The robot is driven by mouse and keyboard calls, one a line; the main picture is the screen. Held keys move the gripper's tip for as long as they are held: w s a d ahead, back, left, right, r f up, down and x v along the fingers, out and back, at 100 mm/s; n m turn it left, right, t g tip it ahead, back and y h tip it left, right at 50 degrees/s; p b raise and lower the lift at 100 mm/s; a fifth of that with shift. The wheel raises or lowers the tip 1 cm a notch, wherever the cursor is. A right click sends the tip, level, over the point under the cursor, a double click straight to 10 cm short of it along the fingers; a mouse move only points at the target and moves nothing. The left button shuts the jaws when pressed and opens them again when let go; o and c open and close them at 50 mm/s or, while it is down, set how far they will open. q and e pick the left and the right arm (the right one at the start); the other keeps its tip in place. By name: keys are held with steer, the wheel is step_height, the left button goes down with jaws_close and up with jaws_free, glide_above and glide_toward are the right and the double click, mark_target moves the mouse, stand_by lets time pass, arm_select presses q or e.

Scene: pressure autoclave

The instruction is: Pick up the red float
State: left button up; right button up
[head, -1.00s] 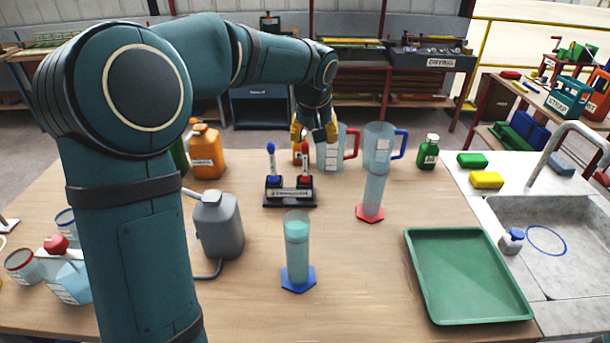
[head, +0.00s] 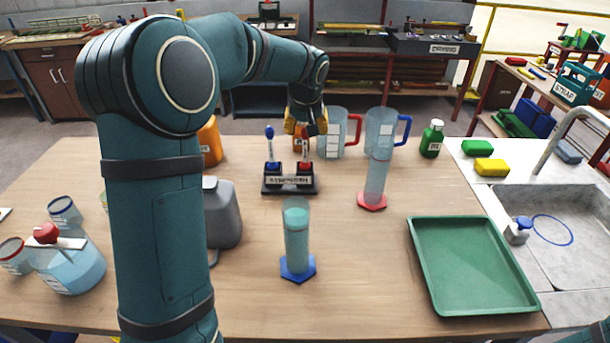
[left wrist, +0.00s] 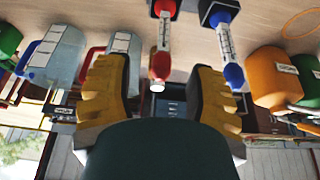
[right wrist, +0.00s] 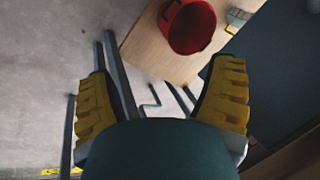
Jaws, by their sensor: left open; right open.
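The red float (head: 305,156) stands upright on the right side of a black stand (head: 290,190), beside a blue float (head: 269,147). Both have bulb tops and pale marked stems. My left gripper (head: 306,124) is open above and close behind the red float. In the left wrist view the red float (left wrist: 162,45) lies between the two yellow-padded fingers (left wrist: 160,75), with clear gaps on both sides, and the blue float (left wrist: 227,45) is beyond one finger. My right gripper (right wrist: 164,75) is open and empty, away from the stand.
A cylinder with a blue base (head: 297,240) stands in front of the stand; another with a red base (head: 375,185) is at its right. Jugs (head: 332,135) and an orange bottle (head: 210,143) stand nearby. A green tray (head: 470,265) lies at front right. A red bucket (right wrist: 188,25) shows in the right wrist view.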

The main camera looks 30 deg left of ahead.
mark_target(305, 132)
arm_select(q)
steer(key=b+x, duration=0.1)
steer(key=x, duration=0.3)
steer(key=shift+w+a+f, duration=0.1)
steer(key=shift+a+f, duration=0.1)
steer(key=shift+f, duration=0.15)
steer(key=shift+r, duration=0.1)
steer(key=shift+c, duration=0.4)
jaws_close()
